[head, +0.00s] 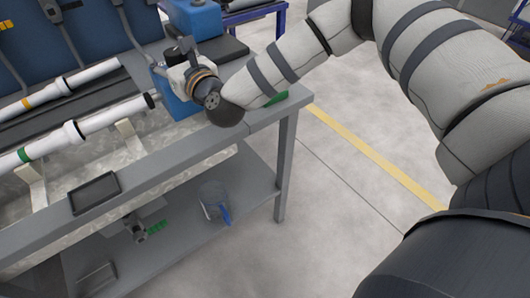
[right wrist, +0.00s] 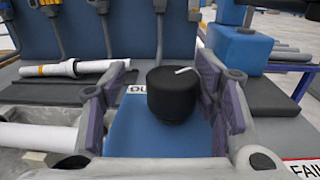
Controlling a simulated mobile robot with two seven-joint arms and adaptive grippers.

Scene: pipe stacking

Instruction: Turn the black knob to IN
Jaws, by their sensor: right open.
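The black knob (right wrist: 172,95) stands on top of a blue box (right wrist: 135,128), which also shows in the head view (head: 178,102). A white mark on the knob's top points toward the upper right in the right wrist view. A white label partly hidden behind the knob shows the letters "OU". My right gripper (right wrist: 163,75) is open, with one purple-padded finger on each side of the knob and visible gaps between. My left gripper is not in view.
White pipes (head: 80,130) lie on the left of the grey workbench (head: 160,178). A dark tray (head: 95,193) lies near its front edge. Another blue box (right wrist: 240,55) stands behind. A "FAIL" label (right wrist: 303,168) is at lower right. A bucket (head: 213,198) sits on the lower shelf.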

